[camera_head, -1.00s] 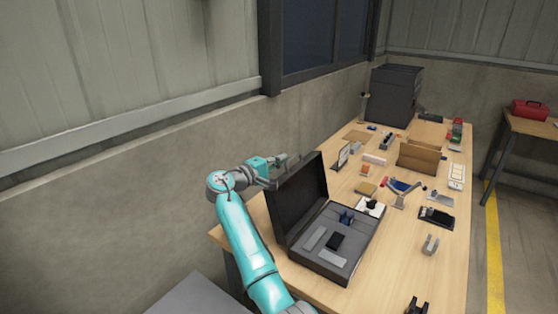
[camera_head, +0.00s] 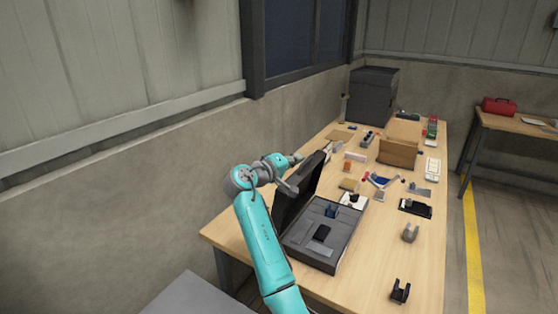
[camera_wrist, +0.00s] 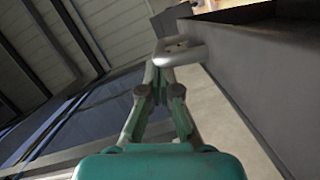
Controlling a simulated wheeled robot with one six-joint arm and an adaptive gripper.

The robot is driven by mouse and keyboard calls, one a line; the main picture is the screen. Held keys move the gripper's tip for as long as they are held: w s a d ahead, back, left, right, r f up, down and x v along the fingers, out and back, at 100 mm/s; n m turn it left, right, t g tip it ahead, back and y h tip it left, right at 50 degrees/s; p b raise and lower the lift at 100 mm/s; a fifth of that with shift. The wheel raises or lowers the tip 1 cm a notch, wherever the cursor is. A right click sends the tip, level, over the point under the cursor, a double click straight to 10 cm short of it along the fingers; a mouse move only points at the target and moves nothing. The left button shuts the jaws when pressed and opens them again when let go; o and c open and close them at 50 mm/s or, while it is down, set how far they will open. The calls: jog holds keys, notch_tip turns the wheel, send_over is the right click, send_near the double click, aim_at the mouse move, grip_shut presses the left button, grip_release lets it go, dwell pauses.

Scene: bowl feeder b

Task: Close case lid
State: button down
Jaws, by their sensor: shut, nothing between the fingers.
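The dark case stands on the table with its base (camera_head: 343,232) open. A black block (camera_head: 322,232) and a blue piece (camera_head: 331,211) lie inside. My gripper (camera_head: 298,159) is shut and empty, at the upper outer side of the lid; contact is unclear. My arm hides part of the lid. In the wrist view the shut fingertips (camera_wrist: 178,50) are close beside a large dark grey surface, likely the lid (camera_wrist: 265,85).
The wooden table (camera_head: 375,245) is clear just right of the case. Behind the case are a brown box (camera_head: 398,153), small parts and a dark cabinet (camera_head: 372,97). A grey clip (camera_head: 410,233) and a black clip (camera_head: 400,291) lie near the right edge.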

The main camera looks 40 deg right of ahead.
jog(key=s+d+f+m+t+y, duration=0.1)
jog(key=s+d+f+m, duration=0.2)
jog(key=s+f+m, duration=0.5)
jog(key=s+d+f+m+t+y, duration=0.1)
jog(key=s+d+f, duration=0.25)
jog(key=s, duration=0.75)
jog(key=shift+s+d+f+m+t+y, duration=0.1)
jog(key=shift+s+d+f+m+t, duration=0.35)
jog(key=shift+f, duration=1.1)
jog(key=shift+s+d+f+m+y, duration=0.1)
jog(key=shift+s+f+m, duration=0.55)
jog(key=shift+f, duration=0.95)
jog(key=shift+s+d+f+m+t+y, duration=0.1)
jog(key=shift+s+d+f+m+t, duration=0.2)
jog(key=shift+s+f, duration=0.9)
jog(key=shift+w+f, duration=0.35)
jog(key=shift+f, duration=0.2)
jog(key=shift+r, duration=0.1)
